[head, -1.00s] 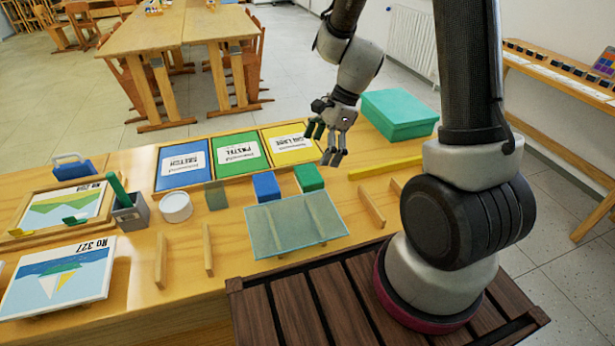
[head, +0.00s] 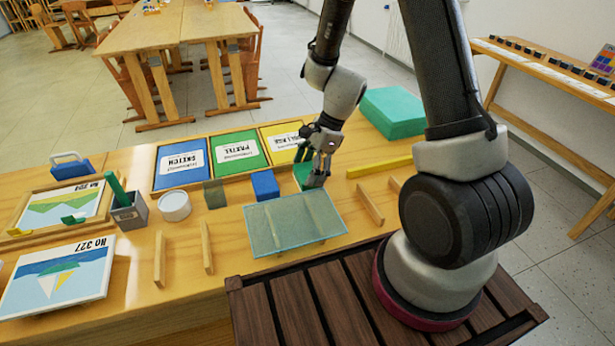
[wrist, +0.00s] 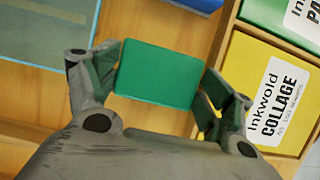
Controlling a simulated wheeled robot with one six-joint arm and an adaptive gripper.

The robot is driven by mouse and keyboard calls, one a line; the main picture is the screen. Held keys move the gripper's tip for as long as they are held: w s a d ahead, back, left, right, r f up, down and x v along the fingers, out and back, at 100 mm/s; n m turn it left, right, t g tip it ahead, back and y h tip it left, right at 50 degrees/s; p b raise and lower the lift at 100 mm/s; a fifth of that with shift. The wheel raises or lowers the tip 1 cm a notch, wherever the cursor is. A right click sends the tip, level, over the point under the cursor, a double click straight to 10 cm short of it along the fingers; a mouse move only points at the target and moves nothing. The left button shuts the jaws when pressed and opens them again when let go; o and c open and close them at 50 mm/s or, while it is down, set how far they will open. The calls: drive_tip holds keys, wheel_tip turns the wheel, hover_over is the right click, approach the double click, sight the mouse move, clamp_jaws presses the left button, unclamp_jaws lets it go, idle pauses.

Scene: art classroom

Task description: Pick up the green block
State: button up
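The green block (head: 301,174) stands on the wooden table, right of a blue block, partly hidden behind my gripper (head: 318,172) in the head view. In the wrist view the green block (wrist: 160,74) fills the space between the two fingers of my gripper (wrist: 160,82). One finger is close along its left side and the other close along its right side. No clear gap shows, but I cannot tell whether the fingers press on it. The block appears to rest on the table.
The blue block (head: 265,186) and a grey-green block (head: 214,194) stand to the left. A glass-topped stand (head: 295,222) is in front. Labelled trays, including yellow COLLAGE (head: 284,146), lie behind. A yellow bar (head: 379,167) and teal box (head: 393,112) are to the right.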

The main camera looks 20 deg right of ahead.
sight(309, 171)
drive_tip(key=c, duration=0.3)
drive_tip(key=shift+r, duration=0.1)
wheel_tip(309, 171, up, 10)
drive_tip(key=shift+f, duration=0.1)
idle(0.4)
